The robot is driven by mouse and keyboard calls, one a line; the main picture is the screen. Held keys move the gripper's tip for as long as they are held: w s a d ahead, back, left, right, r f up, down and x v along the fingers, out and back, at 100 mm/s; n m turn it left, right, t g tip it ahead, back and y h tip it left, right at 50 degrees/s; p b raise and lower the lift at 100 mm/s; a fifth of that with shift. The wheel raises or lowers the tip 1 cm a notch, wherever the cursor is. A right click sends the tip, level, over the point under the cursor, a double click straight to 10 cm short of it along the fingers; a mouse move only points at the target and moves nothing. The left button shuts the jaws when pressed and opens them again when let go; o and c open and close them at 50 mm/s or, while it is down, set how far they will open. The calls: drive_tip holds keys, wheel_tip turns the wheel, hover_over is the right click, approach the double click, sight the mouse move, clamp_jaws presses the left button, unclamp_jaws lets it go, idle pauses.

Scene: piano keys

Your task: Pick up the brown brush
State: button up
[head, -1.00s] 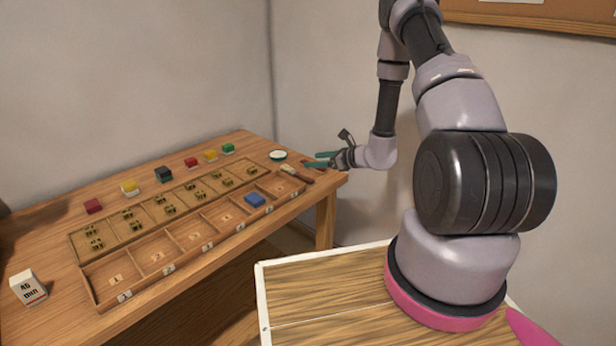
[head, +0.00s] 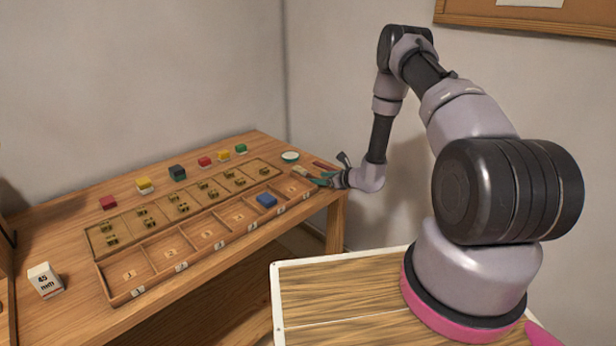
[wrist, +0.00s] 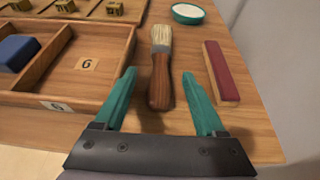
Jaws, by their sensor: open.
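The brown brush (wrist: 160,78) lies on the table in the wrist view, its pale bristles pointing away from me and its wooden handle toward me. My gripper (wrist: 162,80) is open, with one teal finger on each side of the brush handle and a gap on both sides. In the head view my gripper (head: 318,178) is low over the table's right end, at the brush. There only the pale bristles of the brush (head: 299,171) show clearly; the handle is mostly hidden by my gripper.
A red and wood block (wrist: 221,72) lies just right of the right finger. A dish of white stuff (wrist: 187,13) stands behind it. The compartment tray (wrist: 95,107) with a blue block (wrist: 15,52) is at left. The table's right edge is close.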

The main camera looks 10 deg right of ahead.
drive_tip(key=shift+w+a+f, duration=0.2)
drive_tip(key=shift+w+a, duration=0.1)
drive_tip(key=shift+w, duration=0.2)
clamp_jaws()
wheel_tip(320, 180, up, 10)
idle(0.4)
